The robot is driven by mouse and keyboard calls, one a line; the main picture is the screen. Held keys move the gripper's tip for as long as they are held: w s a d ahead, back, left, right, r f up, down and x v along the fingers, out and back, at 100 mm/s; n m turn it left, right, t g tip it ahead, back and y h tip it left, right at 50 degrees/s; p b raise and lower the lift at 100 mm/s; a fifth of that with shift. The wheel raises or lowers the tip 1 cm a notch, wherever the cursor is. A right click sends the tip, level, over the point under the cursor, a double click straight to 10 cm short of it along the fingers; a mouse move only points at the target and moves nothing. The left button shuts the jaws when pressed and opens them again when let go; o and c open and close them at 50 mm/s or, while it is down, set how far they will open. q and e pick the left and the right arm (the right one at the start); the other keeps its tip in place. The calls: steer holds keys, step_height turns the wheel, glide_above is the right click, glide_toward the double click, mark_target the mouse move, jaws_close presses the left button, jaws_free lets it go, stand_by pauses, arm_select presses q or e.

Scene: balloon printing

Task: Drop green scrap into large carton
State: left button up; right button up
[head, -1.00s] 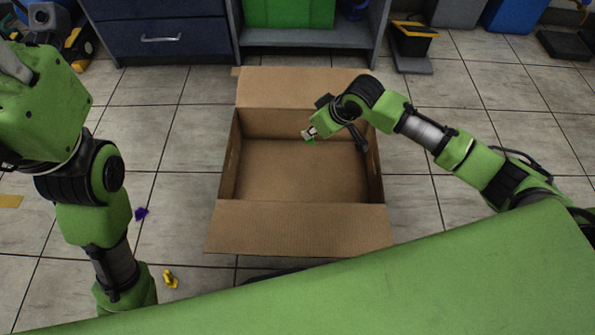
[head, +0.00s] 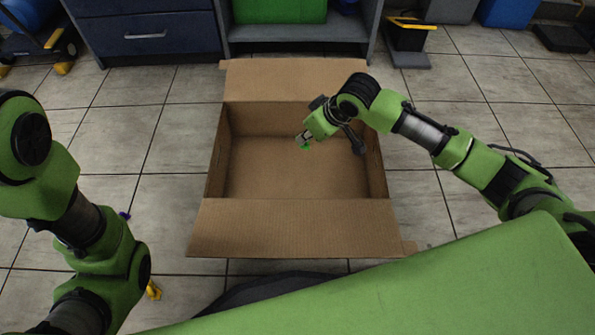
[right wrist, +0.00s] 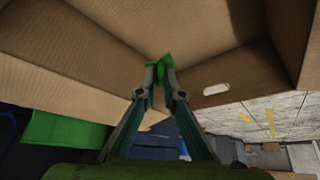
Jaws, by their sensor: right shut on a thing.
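The large carton (head: 290,228) stands open on the floor in the middle of the head view, with its flaps folded out. Its inside floor looks empty. My right gripper (head: 304,142) is over the carton's opening, reaching in from the right. It is shut on the green scrap (head: 305,147), a small bright green piece at its fingertips. In the right wrist view the green scrap (right wrist: 165,69) is pinched between the two fingertips (right wrist: 162,80), with carton walls around and beyond it. My left arm is at the left of the head view, but its gripper is out of frame.
A purple scrap (head: 124,215) and a yellow scrap (head: 153,290) lie on the tiled floor left of the carton, partly behind my left arm. A dark blue drawer cabinet (head: 148,32) and a shelf with a green bin (head: 279,10) stand behind the carton.

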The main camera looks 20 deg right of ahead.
steer(key=o, duration=0.7)
steer(key=shift+o, duration=0.2)
steer(key=shift+r, duration=0.1)
steer(key=shift+s+d+r, duration=0.1)
steer(key=shift+s+r, duration=0.1)
steer(key=shift+r, duration=0.1)
steer(key=v, duration=1.1)
